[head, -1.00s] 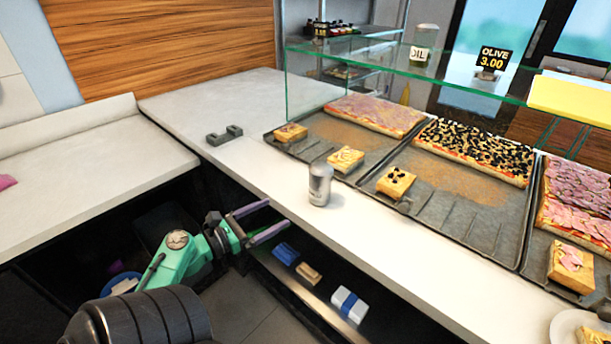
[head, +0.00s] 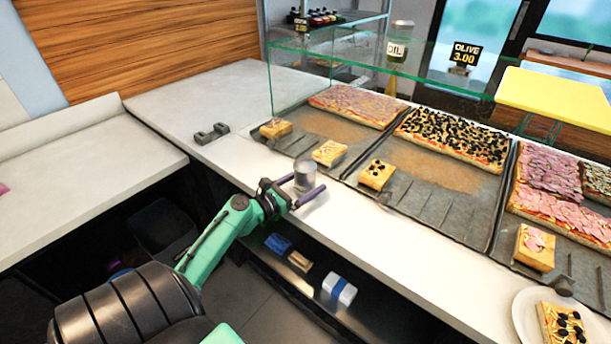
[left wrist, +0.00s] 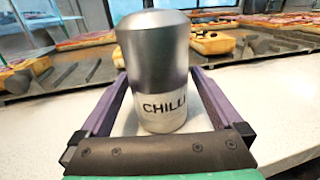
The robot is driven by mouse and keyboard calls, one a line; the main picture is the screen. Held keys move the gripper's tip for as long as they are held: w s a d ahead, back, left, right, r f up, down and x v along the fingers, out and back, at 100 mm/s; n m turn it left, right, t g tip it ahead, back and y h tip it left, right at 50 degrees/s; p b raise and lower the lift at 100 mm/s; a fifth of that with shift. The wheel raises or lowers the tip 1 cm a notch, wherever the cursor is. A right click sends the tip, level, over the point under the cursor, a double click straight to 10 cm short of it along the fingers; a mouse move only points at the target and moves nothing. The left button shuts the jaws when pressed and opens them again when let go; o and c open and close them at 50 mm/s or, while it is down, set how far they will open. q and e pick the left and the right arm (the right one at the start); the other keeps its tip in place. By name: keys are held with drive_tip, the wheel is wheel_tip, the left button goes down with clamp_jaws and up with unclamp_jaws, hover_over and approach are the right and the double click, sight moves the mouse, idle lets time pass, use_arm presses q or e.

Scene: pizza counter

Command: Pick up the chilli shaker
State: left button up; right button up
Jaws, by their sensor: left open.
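The chilli shaker (head: 305,176) is a small silvery cylinder standing upright on the white counter, in front of the pizza trays. In the left wrist view the shaker (left wrist: 158,75) shows a white label reading "CHILLI", partly cut off at the curve. My left gripper (head: 301,188) is open, with its two purple fingers on either side of the shaker. In the left wrist view the fingers of the left gripper (left wrist: 158,100) flank the shaker's lower part, with small gaps visible. My right gripper is not in view.
A dark tray with pizza slices (head: 329,153) lies just behind the shaker, below a glass shelf (head: 400,65). A grey bracket-like object (head: 211,134) sits to the left on the counter. A plate (head: 526,318) with a slice is at the lower right.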

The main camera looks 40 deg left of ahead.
use_arm(q)
drive_tip(key=shift+s+a, duration=0.1)
drive_tip(key=c, duration=0.7)
drive_tip(key=shift+c, duration=0.8)
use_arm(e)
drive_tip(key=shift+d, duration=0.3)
use_arm(q)
drive_tip(key=shift+r, duration=0.1)
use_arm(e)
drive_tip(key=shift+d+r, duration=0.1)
use_arm(q)
wheel_tip(320, 180, up, 20)
drive_tip(key=p, duration=0.9)
drive_tip(key=shift+p, duration=0.35)
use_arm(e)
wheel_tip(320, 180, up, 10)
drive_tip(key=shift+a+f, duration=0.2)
